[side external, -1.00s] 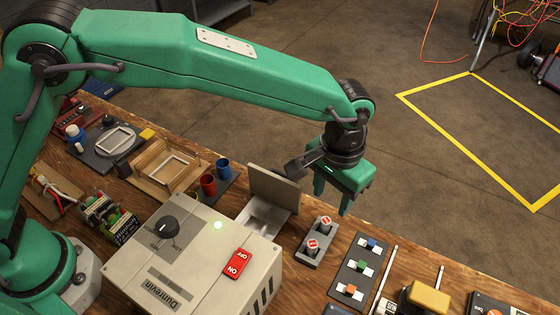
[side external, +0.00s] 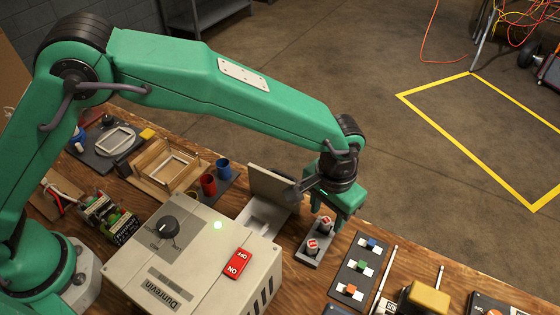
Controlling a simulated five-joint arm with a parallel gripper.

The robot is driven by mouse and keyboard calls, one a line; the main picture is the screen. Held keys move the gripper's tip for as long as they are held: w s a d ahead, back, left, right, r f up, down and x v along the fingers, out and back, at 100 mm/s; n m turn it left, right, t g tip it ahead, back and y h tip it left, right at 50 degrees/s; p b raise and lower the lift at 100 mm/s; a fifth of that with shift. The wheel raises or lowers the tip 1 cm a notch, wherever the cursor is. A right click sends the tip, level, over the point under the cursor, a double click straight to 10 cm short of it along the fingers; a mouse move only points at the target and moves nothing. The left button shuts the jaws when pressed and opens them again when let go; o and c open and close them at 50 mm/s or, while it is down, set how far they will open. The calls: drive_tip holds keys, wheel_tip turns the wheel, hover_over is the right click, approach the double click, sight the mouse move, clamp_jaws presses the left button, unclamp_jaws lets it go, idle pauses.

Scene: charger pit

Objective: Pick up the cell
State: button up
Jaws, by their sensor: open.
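Two small pale cells with red-marked tops stand upright in a grey holder (side external: 318,258). The far cell (side external: 325,221) is closest to my gripper, and the near cell (side external: 312,246) is in front of it. My gripper (side external: 329,212) is green, points down and is open and empty. Its fingers hang just above and behind the far cell; I cannot tell whether they straddle it. The beige charger box (side external: 185,262) has a lit green light, a dial and a red ON/OFF switch. Its flap (side external: 268,186) stands open over a pale pit (side external: 262,216).
Right of the holder lies a dark board (side external: 352,285) with coloured blocks, then metal rods and a yellow block (side external: 430,297). Red (side external: 208,184) and blue (side external: 223,168) cups and a wooden tray (side external: 158,180) stand behind the charger. The raised flap is close beside my gripper.

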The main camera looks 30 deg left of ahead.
drive_tip(key=shift+f, duration=0.9)
clamp_jaws()
drive_tip(key=shift+r, duration=0.15)
drive_tip(key=shift+r, duration=0.55)
drive_tip(key=r, duration=0.3)
drive_tip(key=shift+s+d+r, duration=0.1)
drive_tip(key=shift+s+r, duration=0.05)
drive_tip(key=shift+s, duration=0.1)
drive_tip(key=s+d+r, duration=0.2)
drive_tip(key=s+r, duration=0.4)
drive_tip(key=s, duration=0.4)
drive_tip(key=shift+s+d+r, duration=0.2)
drive_tip(key=shift+s+d, duration=0.1)
drive_tip(key=shift+s, duration=0.1)
drive_tip(key=shift+a, duration=0.1)
